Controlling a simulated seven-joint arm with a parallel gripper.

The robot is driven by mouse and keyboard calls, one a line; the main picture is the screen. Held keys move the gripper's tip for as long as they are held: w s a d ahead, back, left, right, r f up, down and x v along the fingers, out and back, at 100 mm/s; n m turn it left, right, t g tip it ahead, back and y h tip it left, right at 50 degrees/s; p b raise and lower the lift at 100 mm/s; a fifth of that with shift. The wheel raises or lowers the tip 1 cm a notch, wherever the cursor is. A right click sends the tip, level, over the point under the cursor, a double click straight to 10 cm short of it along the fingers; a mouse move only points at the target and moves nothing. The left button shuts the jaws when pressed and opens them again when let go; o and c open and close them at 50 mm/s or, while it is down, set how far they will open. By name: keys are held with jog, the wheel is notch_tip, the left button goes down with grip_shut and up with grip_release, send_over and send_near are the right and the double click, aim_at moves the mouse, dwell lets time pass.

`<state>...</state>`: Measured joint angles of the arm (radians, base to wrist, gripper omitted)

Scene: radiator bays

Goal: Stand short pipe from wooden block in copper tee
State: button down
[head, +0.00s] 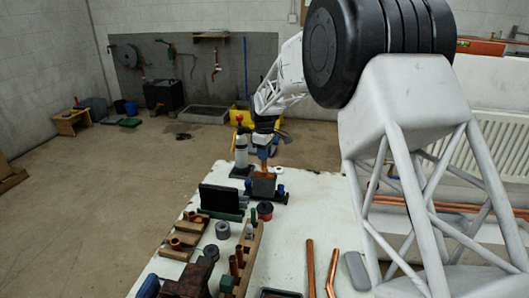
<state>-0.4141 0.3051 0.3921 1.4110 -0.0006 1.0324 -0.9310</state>
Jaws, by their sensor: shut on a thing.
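My gripper (263,152) is at the far end of the white bench, pointing down, with blue finger parts. It is shut on a short copper-coloured pipe (263,165), which looks upright just above or at a grey block-like fixture (263,186). I cannot make out a copper tee there, or whether the pipe touches anything below it. A wooden block (252,246) nearer on the bench has short copper pipes (236,262) standing in it. Another wooden rack (181,241) to its left holds copper fittings (190,217), too small to identify.
A dark green upright plate (219,199) and a white bottle (241,153) stand near the fixture. Grey rolls (222,230) and a red-black tin (265,211) sit nearer. Long copper pipes (310,268) lie at the front right. The bench's middle right is clear.

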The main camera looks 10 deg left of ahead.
jog(key=shift+f, duration=0.35)
jog(key=c, duration=0.9)
grip_release()
jog(key=shift+r, duration=0.2)
jog(key=shift+r, duration=3.35)
